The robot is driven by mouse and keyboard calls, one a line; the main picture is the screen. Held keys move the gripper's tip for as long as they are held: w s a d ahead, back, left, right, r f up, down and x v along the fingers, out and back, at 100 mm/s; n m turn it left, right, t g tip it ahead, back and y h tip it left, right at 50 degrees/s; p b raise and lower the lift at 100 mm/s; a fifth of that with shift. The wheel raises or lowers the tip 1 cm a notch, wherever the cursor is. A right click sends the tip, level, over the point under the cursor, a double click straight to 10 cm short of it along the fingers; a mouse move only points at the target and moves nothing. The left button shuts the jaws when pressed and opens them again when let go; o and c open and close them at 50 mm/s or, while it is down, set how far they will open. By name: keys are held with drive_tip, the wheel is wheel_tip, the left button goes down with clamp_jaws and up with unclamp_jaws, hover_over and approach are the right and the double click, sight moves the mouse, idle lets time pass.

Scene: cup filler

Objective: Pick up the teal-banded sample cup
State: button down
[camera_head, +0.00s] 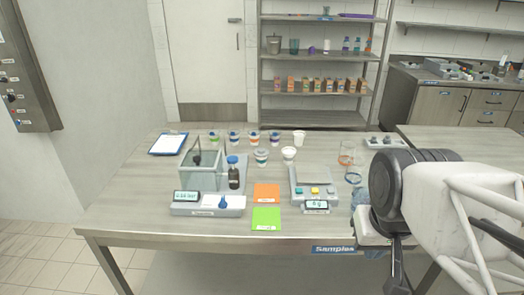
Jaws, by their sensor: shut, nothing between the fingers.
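A white sample cup with a teal-looking band (261,157) stands upright near the middle of the table, right of the dark bottle. Several similar cups stand in a row behind it, with green (214,138), blue (235,138), orange (254,138) and purple-looking (274,138) bands. My gripper (397,283) is at the lower right, by the table's front edge, far from the teal-banded cup. It points down, looks shut and holds nothing. My arm partly hides it, and its tips are hard to make out.
A balance with a clear draft shield (203,170) and a dark bottle (234,176) stand left of the cup. Orange (266,193) and green (266,218) cards lie in front. A second scale (313,180), white bowl (289,154) and glass beakers (347,153) stand to the right.

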drive_tip(key=c, duration=1.8)
unclamp_jaws()
drive_tip(key=o, duration=1.7)
drive_tip(key=m+t+y, duration=0.4)
drive_tip(key=m+y, duration=0.6)
drive_tip(key=m, duration=0.9)
hover_over(261, 159)
drive_tip(key=s+d, duration=0.3)
drive_tip(key=s, duration=0.5)
drive_tip(key=s+d, duration=0.2)
drive_tip(key=s, duration=0.6)
wheel_tip(261, 159, down, 9)
drive_tip(key=w+f+m+t, duration=0.1)
drive_tip(key=w+f+m, duration=0.1)
drive_tip(key=w+f, duration=0.1)
drive_tip(key=w+f+m+t, duration=0.1)
drive_tip(key=w+f+m, duration=0.2)
drive_tip(key=w, duration=0.3)
drive_tip(key=w+f+m+t, duration=0.1)
drive_tip(key=w+f+m, duration=0.1)
drive_tip(key=w+f, duration=0.2)
drive_tip(key=shift+w+f+m, duration=0.15)
drive_tip(key=shift+f+m, duration=0.25)
drive_tip(key=shift+f, duration=0.3)
